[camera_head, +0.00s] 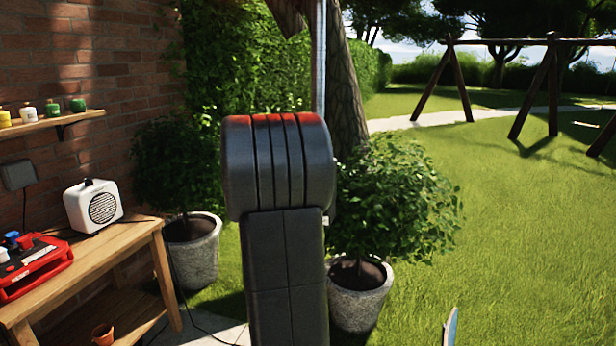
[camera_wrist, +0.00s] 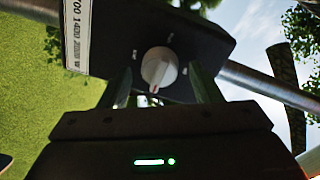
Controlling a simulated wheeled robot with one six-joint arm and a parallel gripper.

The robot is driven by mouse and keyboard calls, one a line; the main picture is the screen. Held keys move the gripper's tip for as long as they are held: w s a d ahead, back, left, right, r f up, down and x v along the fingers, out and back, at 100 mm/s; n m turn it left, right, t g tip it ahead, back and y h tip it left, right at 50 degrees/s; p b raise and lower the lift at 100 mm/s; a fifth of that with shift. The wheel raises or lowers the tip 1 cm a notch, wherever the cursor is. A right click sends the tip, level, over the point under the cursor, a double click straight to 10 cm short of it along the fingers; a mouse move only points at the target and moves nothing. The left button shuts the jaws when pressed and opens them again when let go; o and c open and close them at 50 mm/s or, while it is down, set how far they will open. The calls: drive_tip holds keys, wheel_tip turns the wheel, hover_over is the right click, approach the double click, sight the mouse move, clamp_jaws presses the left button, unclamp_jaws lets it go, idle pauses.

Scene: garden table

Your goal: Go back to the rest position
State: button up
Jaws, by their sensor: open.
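My gripper (camera_wrist: 162,92) shows in the wrist view with its two fingers spread apart and nothing held between them. A white round knob (camera_wrist: 159,67) on a dark control panel (camera_wrist: 125,35) appears between and beyond the fingertips. I cannot tell how far the tips are from it. The panel has small markings and a white label (camera_wrist: 77,35) with watt figures. In the head view my arm stands upright in the middle, and my gripper cannot be made out there.
A wooden table (camera_head: 140,232) at the left holds a white speaker (camera_head: 93,206) and a red device (camera_head: 35,264). Potted shrubs stand behind my arm, one in a grey pot (camera_head: 358,300). A metal pole (camera_head: 319,60) rises behind. Open lawn (camera_head: 530,250) lies right.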

drive_tip(key=n+p, duration=1)
drive_tip(key=shift+a+n+h+p, duration=0.1)
drive_tip(key=shift+n+h+p, duration=0.2)
drive_tip(key=shift+n+h, duration=0.1)
drive_tip(key=shift+s, duration=0.1)
